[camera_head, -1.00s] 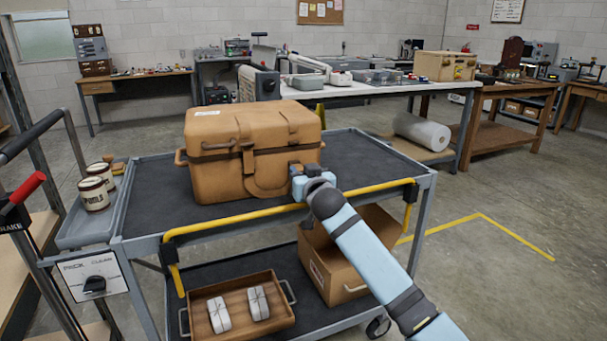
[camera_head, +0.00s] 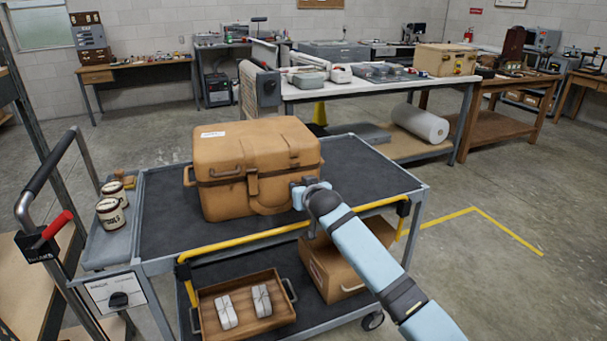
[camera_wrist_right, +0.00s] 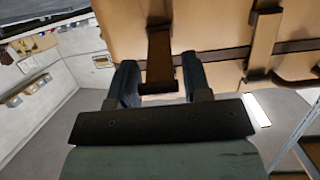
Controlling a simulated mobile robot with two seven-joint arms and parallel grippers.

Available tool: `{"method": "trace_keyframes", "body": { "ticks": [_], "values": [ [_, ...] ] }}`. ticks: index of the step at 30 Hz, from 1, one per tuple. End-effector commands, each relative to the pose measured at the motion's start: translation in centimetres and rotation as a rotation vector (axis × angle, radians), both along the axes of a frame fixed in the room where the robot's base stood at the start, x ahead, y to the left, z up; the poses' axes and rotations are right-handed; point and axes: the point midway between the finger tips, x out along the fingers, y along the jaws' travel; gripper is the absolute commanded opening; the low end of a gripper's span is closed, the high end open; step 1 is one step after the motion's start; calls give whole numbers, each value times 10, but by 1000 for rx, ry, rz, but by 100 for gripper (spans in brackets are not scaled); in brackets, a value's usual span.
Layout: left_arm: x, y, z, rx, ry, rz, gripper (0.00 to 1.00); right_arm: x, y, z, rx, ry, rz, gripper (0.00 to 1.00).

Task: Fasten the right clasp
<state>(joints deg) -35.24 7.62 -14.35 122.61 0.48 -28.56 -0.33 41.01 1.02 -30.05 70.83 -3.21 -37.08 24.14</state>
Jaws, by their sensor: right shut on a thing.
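The tan case (camera_head: 225,150) stands closed on the cart's top shelf (camera_head: 360,165). A dark band runs along its seam, and a strap clasp (camera_head: 252,185) hangs on its front, left of my right gripper. My right gripper (camera_head: 299,190) is at the front right of the case. In the right wrist view its two fingers (camera_wrist_right: 159,82) are on either side of the brown right clasp (camera_wrist_right: 160,55), shut on its strap. The case (camera_wrist_right: 215,25) fills the top of that view, with another strap (camera_wrist_right: 263,45) to the right. In the head view the gripper hides most of the right clasp. My left gripper is out of view.
A yellow rail (camera_head: 245,238) runs along the cart's near edge. Two labelled tins (camera_head: 110,214) stand in the left side tray. Below are a wooden tray (camera_head: 205,318) with white bundles and a cardboard box (camera_head: 340,272). The top shelf right of the case is clear.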

Motion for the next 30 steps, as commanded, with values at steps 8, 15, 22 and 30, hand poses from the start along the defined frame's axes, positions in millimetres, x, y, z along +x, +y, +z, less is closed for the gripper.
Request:
{"method": "trace_keyframes", "body": {
  "ticks": [8,15,22,30],
  "values": [
    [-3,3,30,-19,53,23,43,4,2,16,-35,145,-1,2],
    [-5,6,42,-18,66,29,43,8,2,17,-61,243,0,2],
    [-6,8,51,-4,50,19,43,10,3,17,-73,293,0,2],
    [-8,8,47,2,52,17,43,10,3,15,-78,306,0,2]
  ]
}}
